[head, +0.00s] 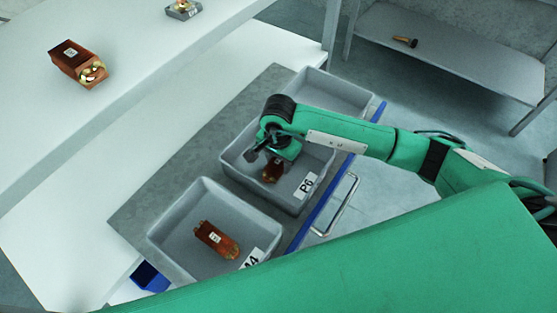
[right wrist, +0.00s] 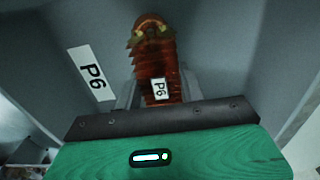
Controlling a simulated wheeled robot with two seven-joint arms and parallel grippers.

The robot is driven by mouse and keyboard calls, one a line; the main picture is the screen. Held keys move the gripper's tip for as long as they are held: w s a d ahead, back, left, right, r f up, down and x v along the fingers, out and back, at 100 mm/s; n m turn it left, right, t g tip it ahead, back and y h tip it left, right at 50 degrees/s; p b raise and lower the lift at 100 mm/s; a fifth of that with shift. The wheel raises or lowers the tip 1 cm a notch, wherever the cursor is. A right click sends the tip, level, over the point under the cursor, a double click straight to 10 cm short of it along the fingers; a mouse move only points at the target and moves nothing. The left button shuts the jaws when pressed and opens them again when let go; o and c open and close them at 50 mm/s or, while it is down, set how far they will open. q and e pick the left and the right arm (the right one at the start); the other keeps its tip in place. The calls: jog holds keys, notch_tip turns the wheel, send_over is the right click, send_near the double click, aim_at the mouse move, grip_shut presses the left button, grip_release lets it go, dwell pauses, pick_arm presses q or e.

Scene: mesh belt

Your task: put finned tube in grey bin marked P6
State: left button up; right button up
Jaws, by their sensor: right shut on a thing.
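The finned tube (head: 272,172) is a copper-brown ribbed piece with a P6 label. It also shows in the right wrist view (right wrist: 152,62), running away from the jaws, with a rounded brass-coloured end. My right gripper (head: 274,159) is shut on it, pointing down inside the grey bin marked P6 (head: 290,201). In the right wrist view the bin's P6 label (right wrist: 91,73) is left of the tube. I cannot tell whether the tube touches the bin floor. My left gripper is not in view.
A grey bin (head: 178,256) in front, its label partly hidden and ending in 4, holds another copper-brown piece (head: 217,240). Another grey bin (head: 350,88) stands behind. A brown block (head: 70,60) lies on the white shelf at left. A blue bin (head: 150,277) sits lower down.

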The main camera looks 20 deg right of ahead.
aim_at(278, 161)
jog(key=o, duration=1.2)
jog(key=shift+r, duration=0.1)
notch_tip(278, 161, up, 3)
jog(key=shift+w+f, duration=0.1)
jog(key=shift+f, duration=0.1)
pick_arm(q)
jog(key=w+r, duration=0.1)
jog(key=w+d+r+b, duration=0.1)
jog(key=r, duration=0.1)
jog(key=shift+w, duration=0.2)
pick_arm(e)
notch_tip(278, 161, up, 9)
jog(key=shift+r, duration=0.2)
